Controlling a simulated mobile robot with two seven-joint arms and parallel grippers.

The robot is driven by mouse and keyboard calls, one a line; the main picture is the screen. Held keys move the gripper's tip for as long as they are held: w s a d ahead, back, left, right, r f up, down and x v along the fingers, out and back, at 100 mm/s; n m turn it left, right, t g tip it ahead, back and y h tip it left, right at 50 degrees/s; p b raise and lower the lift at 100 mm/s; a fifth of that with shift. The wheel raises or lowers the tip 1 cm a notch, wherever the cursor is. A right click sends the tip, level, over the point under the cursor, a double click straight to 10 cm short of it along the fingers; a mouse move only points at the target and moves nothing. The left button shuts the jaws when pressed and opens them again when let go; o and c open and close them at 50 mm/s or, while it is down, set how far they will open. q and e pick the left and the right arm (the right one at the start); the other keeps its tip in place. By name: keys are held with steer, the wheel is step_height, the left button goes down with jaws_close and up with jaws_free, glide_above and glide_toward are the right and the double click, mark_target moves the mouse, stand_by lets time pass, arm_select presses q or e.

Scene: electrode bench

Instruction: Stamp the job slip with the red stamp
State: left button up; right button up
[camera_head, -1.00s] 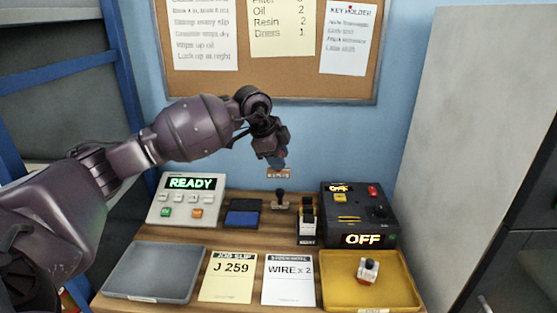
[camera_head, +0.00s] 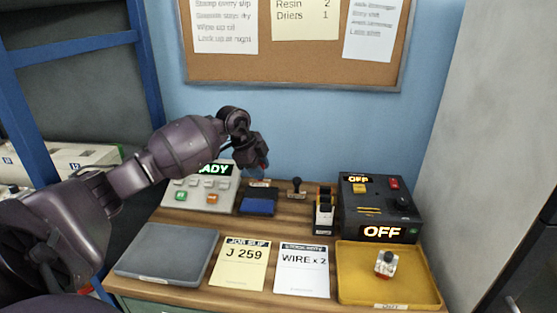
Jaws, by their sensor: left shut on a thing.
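My left gripper (camera_head: 258,165) is shut on a stamp, whose small brownish labelled block (camera_head: 260,183) shows below the fingers. Its handle is mostly hidden, so its colour is hard to tell. The block appears just above or behind the far edge of the blue ink pad (camera_head: 258,207); I cannot tell if they touch. A second stamp with a black knob (camera_head: 296,187) stands to the right of the pad. The yellow job slip (camera_head: 240,267), reading J 259, lies flat at the front of the bench and shows no mark. My right gripper is out of view.
A grey tray (camera_head: 165,250) lies left of the slip, and a white WIRE x 2 card (camera_head: 301,275) right of it. A yellow tray (camera_head: 420,285) holds a small bottle (camera_head: 386,263). Behind stand a READY panel (camera_head: 190,197), a tape dispenser (camera_head: 324,212) and a black OFF box (camera_head: 385,215).

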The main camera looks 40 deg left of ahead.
mark_target(253, 180)
arm_select(q)
steer(key=shift+s+a+f, duration=0.2)
steer(key=shift+a+f, duration=0.4)
steer(key=shift+f+b, duration=0.55)
steer(key=shift+f, duration=0.05)
steer(key=shift+f+b, duration=0.5)
steer(key=shift+f, duration=0.3)
step_height(253, 180, down, 2)
steer(key=shift+f+b, duration=0.2)
steer(key=shift+b, duration=0.65)
steer(key=shift+f, duration=0.4)
steer(key=shift+r, duration=0.1)
steer(key=shift+b, duration=0.3)
steer(key=shift+f, duration=0.65)
